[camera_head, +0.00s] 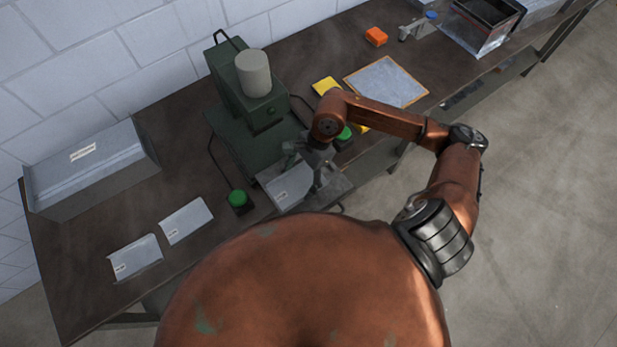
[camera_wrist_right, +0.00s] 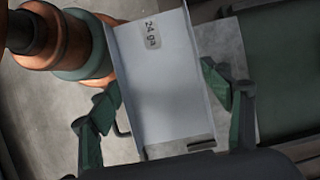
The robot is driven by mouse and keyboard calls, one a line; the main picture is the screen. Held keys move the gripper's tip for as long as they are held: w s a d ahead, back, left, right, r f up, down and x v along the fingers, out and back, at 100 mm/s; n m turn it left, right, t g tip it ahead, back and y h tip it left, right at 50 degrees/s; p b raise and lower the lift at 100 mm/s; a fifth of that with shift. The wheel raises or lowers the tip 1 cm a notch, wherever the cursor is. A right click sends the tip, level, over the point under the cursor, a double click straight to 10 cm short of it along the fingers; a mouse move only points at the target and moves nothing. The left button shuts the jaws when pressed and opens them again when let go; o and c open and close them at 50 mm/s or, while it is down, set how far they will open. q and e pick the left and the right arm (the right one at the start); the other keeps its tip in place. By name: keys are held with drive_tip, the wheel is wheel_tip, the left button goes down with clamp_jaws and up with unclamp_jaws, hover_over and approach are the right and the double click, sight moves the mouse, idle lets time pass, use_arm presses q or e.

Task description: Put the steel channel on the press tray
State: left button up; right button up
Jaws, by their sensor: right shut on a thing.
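The steel channel (camera_head: 288,188) is a pale folded sheet with a small label; in the right wrist view it (camera_wrist_right: 155,85) reads "24 ga". My right gripper (camera_head: 305,162) is shut on it, with one green finger along each side in the wrist view (camera_wrist_right: 160,95). The channel is at the front of the green press (camera_head: 238,140), over the grey press tray (camera_head: 335,190). The tray also shows beside the channel in the wrist view (camera_wrist_right: 228,50). I cannot tell whether the channel touches the tray. My left gripper is out of view.
Two labelled sheet pieces (camera_head: 135,258) (camera_head: 186,221) lie at the bench's left front, near a long grey box (camera_head: 90,170). Green buttons (camera_head: 238,199) (camera_head: 343,135) flank the press. A flat panel (camera_head: 385,80), orange block (camera_head: 376,36) and clear bin (camera_head: 478,30) are farther right.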

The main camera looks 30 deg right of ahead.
sight(309, 173)
drive_tip(key=shift+w+d+f, duration=0.3)
drive_tip(key=shift+d+f, duration=0.1)
drive_tip(key=shift+f, duration=0.1)
drive_tip(key=shift+w+d+f, duration=0.3)
drive_tip(key=shift+d+f, duration=0.1)
drive_tip(key=shift+f, duration=0.1)
drive_tip(key=d+f, duration=0.2)
drive_tip(key=shift+w+d+f+p, duration=0.1)
drive_tip(key=shift+w+f+p, duration=0.1)
drive_tip(key=shift+f+p, duration=0.15)
drive_tip(key=shift+w+d+f, duration=0.15)
drive_tip(key=shift+f, duration=0.1)
drive_tip(key=f, duration=0.1)
drive_tip(key=f+p, duration=0.1)
drive_tip(key=f, duration=0.1)
drive_tip(key=shift+w+d, duration=0.15)
drive_tip(key=shift+d, duration=0.15)
drive_tip(key=shift+f, duration=0.55)
drive_tip(key=o, duration=0.8)
drive_tip(key=shift+f, duration=0.1)
drive_tip(key=o, duration=0.4)
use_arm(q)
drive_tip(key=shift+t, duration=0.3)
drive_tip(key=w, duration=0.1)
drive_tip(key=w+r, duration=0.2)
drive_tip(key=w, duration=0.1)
use_arm(e)
drive_tip(key=shift+o, duration=0.2)
